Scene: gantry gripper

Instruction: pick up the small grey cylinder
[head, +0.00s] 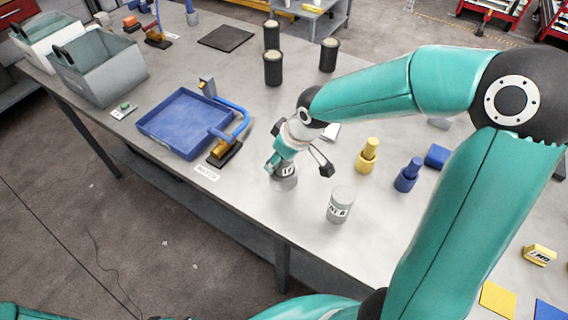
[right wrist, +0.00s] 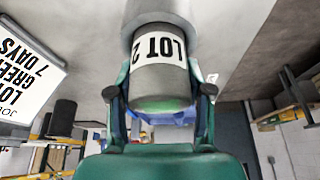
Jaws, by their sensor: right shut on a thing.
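A grey cylinder with a white "LOT 2" label (right wrist: 160,72) sits between the fingers of my right gripper (right wrist: 160,95) in the right wrist view. The gripper is shut on it. In the head view this grey cylinder (head: 285,180) is partly hidden by my right gripper (head: 299,166), low at the table. I cannot tell whether its base touches the table. A second, grey labelled cylinder (head: 340,206) stands upright to the right, near the table's front edge, apart from the gripper. My left gripper is not in view.
A blue tray (head: 146,126) and a blue-handled clamp (head: 222,151) lie to the left. Yellow (head: 367,156) and blue (head: 408,175) pegs stand to the right, by a blue block (head: 437,156). Black cylinders (head: 273,69) stand behind. A printed sign (right wrist: 25,75) shows in the wrist view.

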